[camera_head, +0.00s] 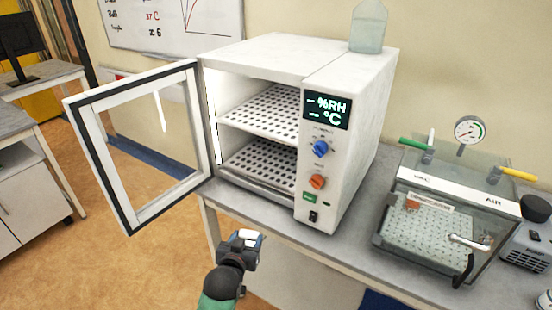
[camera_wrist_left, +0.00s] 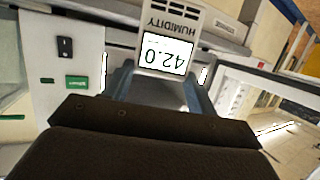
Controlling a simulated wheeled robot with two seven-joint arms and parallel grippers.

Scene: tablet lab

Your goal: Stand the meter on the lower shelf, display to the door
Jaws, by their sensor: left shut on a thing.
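The meter is a small white box with a lit display reading 42.0 and the word HUMIDITY, upside down in the left wrist view (camera_wrist_left: 167,52). My left gripper (camera_wrist_left: 160,88) is shut on it; the display faces the wrist camera. In the head view the left gripper (camera_head: 240,248) is low in front of the white chamber (camera_head: 345,150), outside it and below its opening; the meter is small and partly hidden there. The chamber's glass door (camera_head: 73,125) stands open to the left. The perforated lower shelf (camera_head: 262,160) looks empty. My right gripper is not in view.
The perforated upper shelf (camera_head: 268,110) is also empty. A clear bottle (camera_head: 369,28) stands on the chamber. A transparent box with a gauge (camera_head: 470,130) and coloured handles sits on the bench (camera_head: 345,238) to the right. The open door borders the opening on the left.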

